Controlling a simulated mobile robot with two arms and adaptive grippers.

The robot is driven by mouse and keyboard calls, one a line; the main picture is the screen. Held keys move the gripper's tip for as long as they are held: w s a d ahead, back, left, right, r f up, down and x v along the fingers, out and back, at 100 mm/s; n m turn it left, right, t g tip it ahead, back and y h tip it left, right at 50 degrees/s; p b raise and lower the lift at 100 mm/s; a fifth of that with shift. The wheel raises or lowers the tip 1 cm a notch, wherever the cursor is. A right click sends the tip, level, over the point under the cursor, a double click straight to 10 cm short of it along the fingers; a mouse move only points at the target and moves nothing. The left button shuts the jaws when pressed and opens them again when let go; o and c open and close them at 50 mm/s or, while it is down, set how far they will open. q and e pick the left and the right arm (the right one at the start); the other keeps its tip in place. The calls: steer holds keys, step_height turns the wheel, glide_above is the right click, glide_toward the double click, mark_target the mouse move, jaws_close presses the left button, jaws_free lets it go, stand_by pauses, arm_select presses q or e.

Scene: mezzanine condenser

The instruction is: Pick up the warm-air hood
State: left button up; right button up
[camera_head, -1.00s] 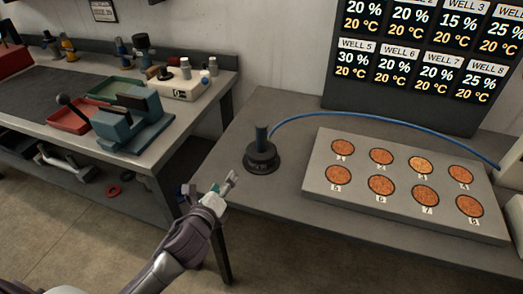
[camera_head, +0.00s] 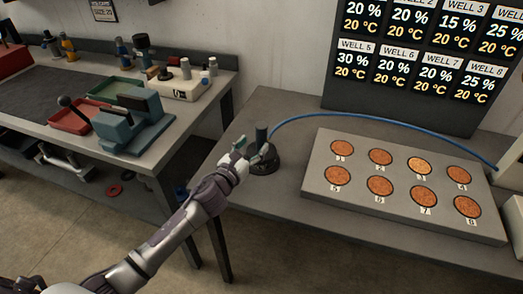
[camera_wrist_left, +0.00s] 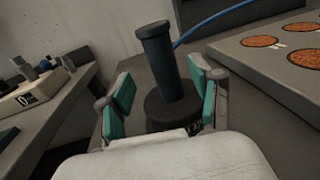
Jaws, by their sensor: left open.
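The warm-air hood (camera_head: 262,158) is a dark round base with an upright post, standing on the right-hand table, with a blue hose running from it to the right. My left gripper (camera_head: 252,148) is at the hood's left front side and partly covers it in the head view. In the left wrist view the hood's post (camera_wrist_left: 162,65) stands upright beyond and between the two teal-padded fingers of the left gripper (camera_wrist_left: 160,100), which are open. I cannot tell whether either finger touches it. My right gripper is not in view.
A grey plate (camera_head: 318,192) with several numbered orange wells lies right of the hood. A dark display board (camera_head: 400,105) stands behind it. The blue hose (camera_head: 360,117) arcs over the plate's back edge. A workbench (camera_head: 175,150) with tools is on the left, across a gap.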

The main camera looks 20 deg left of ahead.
mark_target(259, 139)
arm_select(q)
steer(key=w, duration=0.2)
steer(key=w+d+p, duration=0.1)
steer(key=w, duration=0.2)
steer(key=shift+w+d, duration=0.1)
steer(key=shift+d, duration=0.1)
steer(key=shift+c, duration=1.2)
jaws_close()
steer(key=shift+r, duration=0.15)
